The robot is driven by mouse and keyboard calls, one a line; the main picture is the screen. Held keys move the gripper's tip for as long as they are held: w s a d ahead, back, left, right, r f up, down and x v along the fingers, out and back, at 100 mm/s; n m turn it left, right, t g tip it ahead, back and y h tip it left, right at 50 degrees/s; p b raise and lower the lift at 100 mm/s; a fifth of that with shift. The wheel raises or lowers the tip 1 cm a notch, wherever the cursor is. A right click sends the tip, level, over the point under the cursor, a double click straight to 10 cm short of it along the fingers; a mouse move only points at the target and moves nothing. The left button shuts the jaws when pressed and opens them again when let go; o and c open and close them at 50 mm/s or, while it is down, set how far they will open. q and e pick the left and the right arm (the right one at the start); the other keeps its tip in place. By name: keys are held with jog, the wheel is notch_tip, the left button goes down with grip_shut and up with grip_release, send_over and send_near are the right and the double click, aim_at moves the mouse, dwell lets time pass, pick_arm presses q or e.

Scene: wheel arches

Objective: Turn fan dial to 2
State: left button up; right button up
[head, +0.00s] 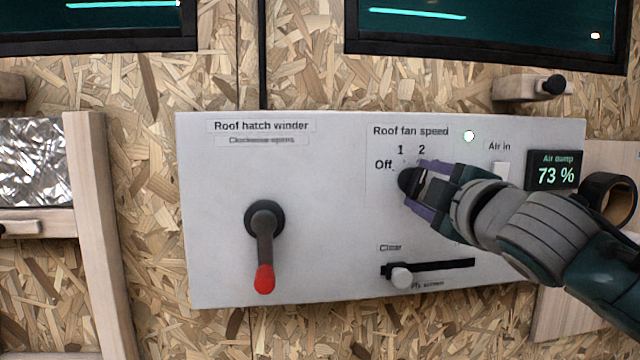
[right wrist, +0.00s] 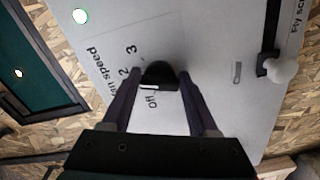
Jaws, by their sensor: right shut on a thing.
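The black fan dial (head: 407,180) sits on the white panel under the label "Roof fan speed". The marks Off, 1 and 2 show around it in the head view; 2 and 3 show beside it in the right wrist view. My right gripper (head: 418,184) is shut on the dial, with one purple finger on each side. In the right wrist view the dial (right wrist: 159,74) lies between the fingertips, close to the word Off. My left gripper is out of view.
The panel (head: 340,230) also carries a red-tipped roof hatch crank (head: 264,240), a slider with a pale knob (head: 401,277) below the dial, and a display (head: 554,171) reading 73 %. A wooden block with a black knob (head: 553,85) is above right.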

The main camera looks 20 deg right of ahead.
jog(key=o, duration=1.4)
jog(key=shift+s, duration=0.1)
jog(key=b+v, duration=0.1)
jog(key=v, duration=0.8)
jog(key=shift+s+a+b, duration=0.15)
jog(key=shift+s+b, duration=0.15)
jog(key=shift+s, duration=0.05)
